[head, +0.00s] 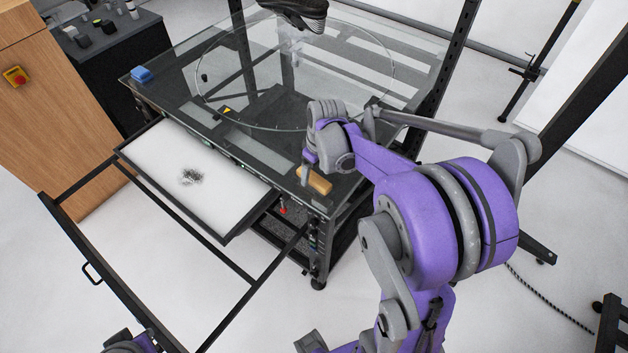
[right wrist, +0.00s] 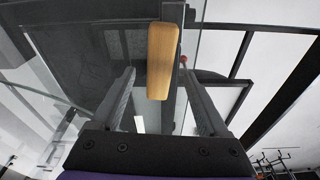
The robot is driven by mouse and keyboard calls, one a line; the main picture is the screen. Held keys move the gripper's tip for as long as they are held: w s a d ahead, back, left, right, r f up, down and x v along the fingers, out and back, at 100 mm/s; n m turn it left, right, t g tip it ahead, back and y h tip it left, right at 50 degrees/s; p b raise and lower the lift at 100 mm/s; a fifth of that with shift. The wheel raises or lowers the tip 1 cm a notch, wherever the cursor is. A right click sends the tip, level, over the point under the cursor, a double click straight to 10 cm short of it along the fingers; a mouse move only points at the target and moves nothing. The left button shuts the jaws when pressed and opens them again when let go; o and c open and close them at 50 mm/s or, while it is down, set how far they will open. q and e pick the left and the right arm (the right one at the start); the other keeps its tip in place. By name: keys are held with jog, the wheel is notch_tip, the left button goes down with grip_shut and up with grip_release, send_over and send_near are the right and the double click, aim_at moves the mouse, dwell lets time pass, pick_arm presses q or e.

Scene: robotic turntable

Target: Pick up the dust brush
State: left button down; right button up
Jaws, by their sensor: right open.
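The dust brush (head: 317,181) shows as a light wooden block at the near right corner of the glass-topped turntable table. In the right wrist view the brush (right wrist: 162,60) stands lengthwise between and beyond the finger tips; its bristles are hard to make out. My right gripper (head: 306,172) is beside the brush in the head view, its fingers partly hidden by its own wrist. In the right wrist view the right gripper (right wrist: 160,74) is open, with a finger on each side of the brush and no clear contact. My left gripper is not in view.
A pulled-out drawer with a white panel (head: 160,160) bears a dark dust pile (head: 191,176). A black shoe (head: 298,11) is above the glass turntable disc (head: 350,45). A blue item (head: 142,75) lies at the table's left corner. Black uprights frame the table.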

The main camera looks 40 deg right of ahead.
aim_at(314, 177)
notch_tip(314, 177, down, 3)
jog(key=shift+w+f, duration=0.1)
jog(key=shift+c, duration=0.3)
grip_shut()
